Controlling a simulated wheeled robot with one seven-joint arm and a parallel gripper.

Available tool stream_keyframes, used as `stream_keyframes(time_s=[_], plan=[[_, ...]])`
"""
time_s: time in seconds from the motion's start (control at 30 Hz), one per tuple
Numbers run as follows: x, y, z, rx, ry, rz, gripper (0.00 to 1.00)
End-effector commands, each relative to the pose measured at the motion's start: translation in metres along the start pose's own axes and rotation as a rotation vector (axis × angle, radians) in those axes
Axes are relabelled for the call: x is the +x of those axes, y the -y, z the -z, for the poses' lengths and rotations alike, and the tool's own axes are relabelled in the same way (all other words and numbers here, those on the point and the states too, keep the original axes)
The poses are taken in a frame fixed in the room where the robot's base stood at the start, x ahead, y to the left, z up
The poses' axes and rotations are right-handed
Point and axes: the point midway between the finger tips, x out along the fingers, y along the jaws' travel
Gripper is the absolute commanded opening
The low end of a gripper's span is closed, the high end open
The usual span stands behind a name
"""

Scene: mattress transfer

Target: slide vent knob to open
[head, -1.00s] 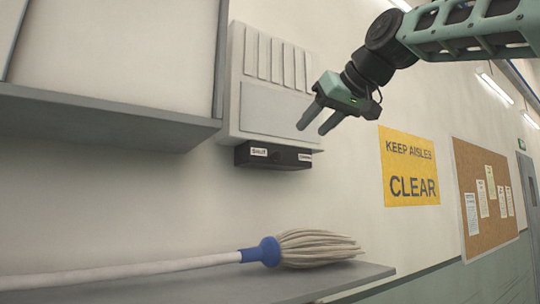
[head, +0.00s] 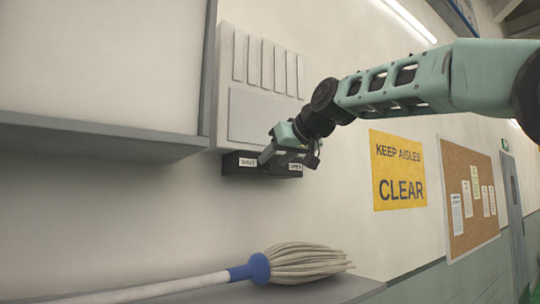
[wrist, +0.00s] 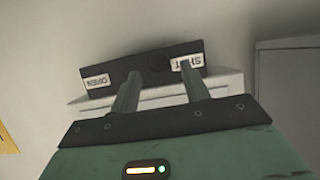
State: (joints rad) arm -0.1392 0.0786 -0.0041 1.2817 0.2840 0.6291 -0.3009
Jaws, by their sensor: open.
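The vent (head: 262,85) is a pale wall panel with upright slats. A black slide strip (head: 233,169) runs along its bottom edge, with a SHUT label at the left and an OPEN label at the right. In the wrist view the strip (wrist: 118,70) appears inverted, with OPEN at the left and SHUT at the right. A dark round knob (wrist: 158,62) sits between the labels, nearer SHUT. My gripper (head: 287,159) is open at the strip. In the wrist view my gripper (wrist: 159,68) has its fingertips on either side of the knob; contact is unclear. One finger partly covers the SHUT label.
A grey shelf (head: 340,288) below holds a mop (head: 295,263) with a blue collar. A grey cabinet (head: 90,135) juts out left of the vent. A yellow sign (head: 398,170) and a corkboard (head: 470,195) are on the wall to the right.

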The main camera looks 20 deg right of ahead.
Motion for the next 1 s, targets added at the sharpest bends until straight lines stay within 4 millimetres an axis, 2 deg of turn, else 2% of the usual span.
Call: stream_keyframes(time_s=[0.1, 0.23, 0.6, 0.77, 0.9, 1.0], plan=[[0.016, 0.000, 0.003, 0.001, 0.001, 0.001, 0.46], [0.028, 0.000, 0.001, 0.001, 0.001, 0.000, 0.46], [0.033, 0.000, 0.000, 0.000, -0.001, 0.000, 0.46], [0.032, 0.000, 0.000, 0.000, -0.001, 0.000, 0.01], [0.033, -0.002, 0.000, 0.001, -0.001, -0.001, 0.00], [0.034, -0.014, -0.002, 0.003, 0.001, -0.005, 0.00]])
